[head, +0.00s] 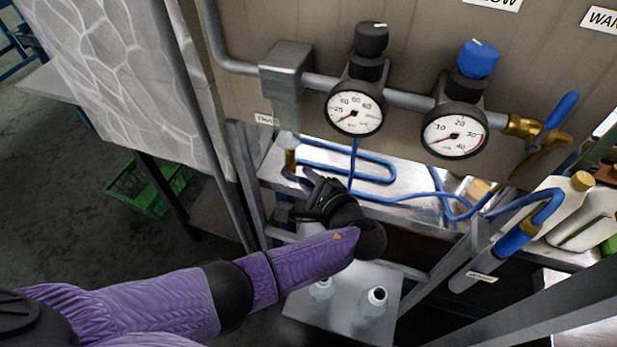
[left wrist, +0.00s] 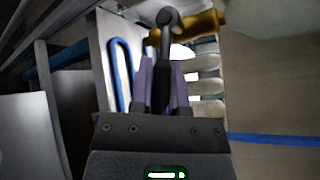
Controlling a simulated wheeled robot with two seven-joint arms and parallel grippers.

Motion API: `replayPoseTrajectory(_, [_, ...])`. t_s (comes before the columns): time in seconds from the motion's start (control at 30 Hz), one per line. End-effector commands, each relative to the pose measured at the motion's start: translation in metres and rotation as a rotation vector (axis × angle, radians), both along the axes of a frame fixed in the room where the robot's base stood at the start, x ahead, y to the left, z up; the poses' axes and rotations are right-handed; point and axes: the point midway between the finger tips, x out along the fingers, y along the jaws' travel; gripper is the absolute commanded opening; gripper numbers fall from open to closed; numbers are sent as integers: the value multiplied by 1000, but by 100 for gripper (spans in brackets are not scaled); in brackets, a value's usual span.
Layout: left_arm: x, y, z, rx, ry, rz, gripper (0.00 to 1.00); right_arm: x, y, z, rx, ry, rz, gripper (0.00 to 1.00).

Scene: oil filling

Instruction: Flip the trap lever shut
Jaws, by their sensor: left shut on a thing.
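The trap is a grey metal box (head: 287,68) on the pipe at the upper left of the panel, with a small label (head: 265,119) below it. A brass fitting (head: 290,161) hangs under it. My left gripper (head: 308,182) reaches in beside this fitting. In the left wrist view, the purple fingers of the left gripper (left wrist: 164,88) are shut around a dark handle, the trap lever (left wrist: 165,62), next to a brass body (left wrist: 205,24). In the head view my gripper hides most of the lever. My right gripper is not in view.
Two gauges (head: 354,109) (head: 454,131) sit right of the trap; a blue-handled valve (head: 560,110) is at far right. A blue hose (head: 395,198) lies on the metal shelf below. A green crate (head: 135,190) is on the floor, left.

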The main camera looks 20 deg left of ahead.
Motion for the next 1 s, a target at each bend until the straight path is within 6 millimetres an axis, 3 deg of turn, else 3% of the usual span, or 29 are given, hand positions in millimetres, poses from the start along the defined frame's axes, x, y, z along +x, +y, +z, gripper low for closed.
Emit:
replayPoseTrajectory(0.1, [0,-1,3,-19,2,0,0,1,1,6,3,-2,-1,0])
replayPoseTrajectory(0.33, [-1,-3,18,-231,10,2,0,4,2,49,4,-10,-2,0])
replayPoseTrajectory(0.7, [0,-4,13,-288,8,1,0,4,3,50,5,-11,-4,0])
replayPoseTrajectory(0.73, [0,-4,13,-287,7,0,22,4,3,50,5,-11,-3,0])
replayPoseTrajectory(0.87, [0,-4,13,-286,8,0,50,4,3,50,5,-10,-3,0])
replayPoseTrajectory(0.9, [0,-4,12,-286,8,0,55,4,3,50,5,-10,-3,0])
replayPoseTrajectory(1.0, [0,-4,12,-286,9,0,55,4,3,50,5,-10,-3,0])
